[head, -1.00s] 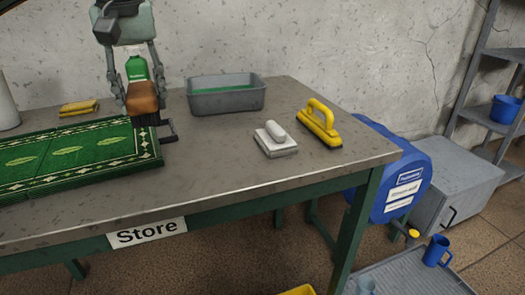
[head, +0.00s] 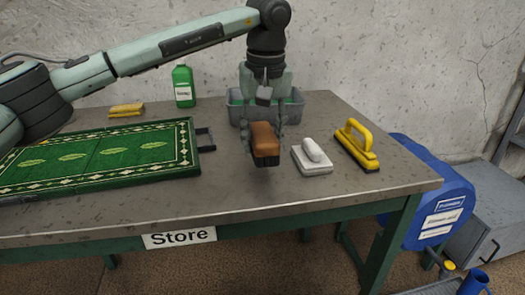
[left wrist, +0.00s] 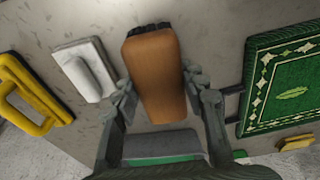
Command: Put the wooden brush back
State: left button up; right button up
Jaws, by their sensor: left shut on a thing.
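The wooden brush (head: 265,142) has a brown block and dark bristles. My left gripper (head: 264,128) is shut on it, in front of the grey tub (head: 238,112). The brush seems a little above the table, just left of the white scrubber; its exact height is hard to tell. In the left wrist view the brush (left wrist: 155,75) lies between the two fingers (left wrist: 158,100), bristles at the far end. The metal table (head: 240,195) bears a "Store" label (head: 180,237) on its front edge. My right gripper is not in view.
A white scrubber (head: 312,157) and a yellow-handled brush (head: 357,146) stand right of the wooden brush. The green rug (head: 100,155) lies left, with a green bottle (head: 183,86) and yellow sponge (head: 126,110) behind. The table front below the brush is clear.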

aim_at(264, 136)
pick_arm(q)
notch_tip(264, 136, down, 4)
jog(key=shift+r+p, duration=0.1)
jog(key=shift+p, duration=0.2)
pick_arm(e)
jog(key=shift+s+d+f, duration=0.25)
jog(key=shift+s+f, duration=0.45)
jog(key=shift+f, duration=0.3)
pick_arm(q)
jog(key=o, duration=1.3)
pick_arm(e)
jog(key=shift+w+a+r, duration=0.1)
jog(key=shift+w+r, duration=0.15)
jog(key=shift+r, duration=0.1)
pick_arm(q)
jog(key=shift+r, duration=0.4)
jog(key=r, duration=0.3)
jog(key=s+r, duration=0.1)
jog(key=r, duration=0.3)
jog(key=r+b, duration=0.1)
jog(key=r, duration=0.3)
jog(key=shift+s+d+r, duration=0.1)
jog(key=shift+s+d, duration=0.05)
jog(key=shift+s, duration=0.25)
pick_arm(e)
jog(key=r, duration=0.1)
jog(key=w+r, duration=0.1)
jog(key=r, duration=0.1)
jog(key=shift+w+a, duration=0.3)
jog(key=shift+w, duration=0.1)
